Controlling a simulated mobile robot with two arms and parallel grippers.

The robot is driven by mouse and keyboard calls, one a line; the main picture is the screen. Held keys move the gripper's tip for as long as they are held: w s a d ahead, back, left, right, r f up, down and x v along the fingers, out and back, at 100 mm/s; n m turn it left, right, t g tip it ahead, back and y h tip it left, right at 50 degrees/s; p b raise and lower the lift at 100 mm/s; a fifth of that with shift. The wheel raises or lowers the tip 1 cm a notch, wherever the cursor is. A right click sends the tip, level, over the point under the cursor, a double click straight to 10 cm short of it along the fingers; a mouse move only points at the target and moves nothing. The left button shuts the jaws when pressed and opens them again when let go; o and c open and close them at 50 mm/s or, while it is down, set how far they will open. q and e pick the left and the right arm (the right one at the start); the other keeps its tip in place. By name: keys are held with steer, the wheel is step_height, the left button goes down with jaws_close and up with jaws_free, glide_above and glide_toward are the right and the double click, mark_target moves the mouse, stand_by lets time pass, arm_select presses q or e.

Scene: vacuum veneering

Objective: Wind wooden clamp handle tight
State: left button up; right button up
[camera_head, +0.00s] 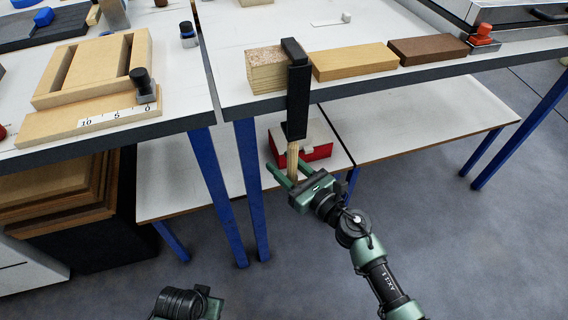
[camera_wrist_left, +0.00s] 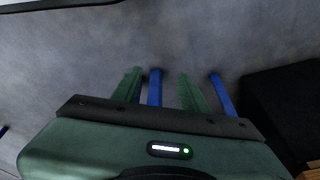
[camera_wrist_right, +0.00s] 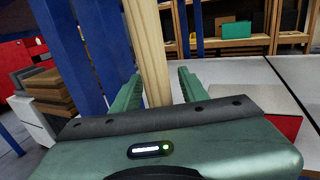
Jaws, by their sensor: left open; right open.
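A black bar clamp (camera_head: 297,90) hangs upright at the front edge of the right-hand table, its top over a chipboard block (camera_head: 266,70). Its pale wooden handle (camera_head: 293,160) points down below the tabletop. My right gripper (camera_head: 279,174) is open at the handle's lower part, with a finger on either side. In the right wrist view the handle (camera_wrist_right: 150,50) rises between the spread fingers; contact cannot be told. My left gripper (camera_wrist_left: 163,88) is open and empty over the floor, its fingers seen only in the left wrist view.
A light wood block (camera_head: 353,62) and a dark brown block (camera_head: 428,50) lie right of the clamp. A red box (camera_head: 318,153) sits on the lower shelf behind the handle. Blue table legs (camera_head: 252,190) stand left of my right gripper.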

jaws_close()
